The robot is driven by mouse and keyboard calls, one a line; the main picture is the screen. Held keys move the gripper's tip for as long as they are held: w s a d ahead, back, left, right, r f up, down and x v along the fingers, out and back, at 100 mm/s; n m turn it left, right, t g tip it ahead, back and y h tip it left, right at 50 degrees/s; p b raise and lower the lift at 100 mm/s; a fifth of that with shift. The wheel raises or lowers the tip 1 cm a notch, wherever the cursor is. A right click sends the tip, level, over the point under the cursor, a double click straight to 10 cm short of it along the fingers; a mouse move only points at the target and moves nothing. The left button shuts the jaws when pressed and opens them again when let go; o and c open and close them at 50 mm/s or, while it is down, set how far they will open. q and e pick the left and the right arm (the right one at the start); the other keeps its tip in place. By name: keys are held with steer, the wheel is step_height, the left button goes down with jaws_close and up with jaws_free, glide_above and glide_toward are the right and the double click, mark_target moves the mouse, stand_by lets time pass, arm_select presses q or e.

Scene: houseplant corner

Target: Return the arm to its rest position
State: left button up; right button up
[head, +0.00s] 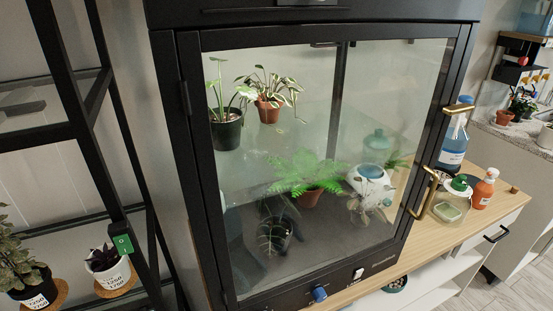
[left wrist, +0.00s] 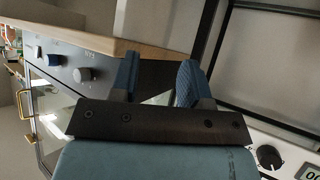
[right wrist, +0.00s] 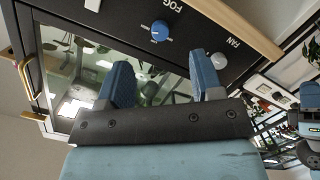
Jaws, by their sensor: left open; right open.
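My left gripper (left wrist: 158,85) shows in the left wrist view with its two blue fingers apart and nothing between them. My right gripper (right wrist: 165,85) shows in the right wrist view, also with its blue fingers apart and empty. Neither gripper shows in the head view. A black-framed glass plant cabinet (head: 178,120) stands in front of me with its door shut. Its lower panel has a blue knob (head: 320,294), which also shows in the right wrist view (right wrist: 160,31) beside the word FOG. A grey knob (right wrist: 219,61) sits by the word FAN.
Potted plants stand inside the cabinet, including a fern (head: 308,172). A wooden counter (head: 415,250) at right holds a blue bottle (head: 453,140) and an orange spray bottle (head: 483,190). A brass handle (head: 426,195) sticks out from the door. A black shelf rack (head: 85,140) stands at left.

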steer(key=s+a+f+m+g+h, duration=0.1)
steer(key=s+f+m+g+h, duration=0.1)
steer(key=s+f+m+g, duration=0.45)
arm_select(q)
step_height(320, 180, up, 12)
steer(key=a+p, duration=0.1)
steer(key=p, duration=1.3)
steer(key=shift+s+m, duration=0.3)
steer(key=shift+s, duration=0.05)
arm_select(e)
step_height(320, 180, up, 14)
steer(key=w+m+t, duration=0.1)
steer(key=w+t, duration=0.1)
steer(key=shift+d+f, duration=0.15)
steer(key=shift+d, duration=0.05)
arm_select(q)
steer(key=shift+r, duration=0.25)
arm_select(e)
steer(key=shift+m, duration=0.25)
arm_select(q)
steer(key=shift+d, duration=0.1)
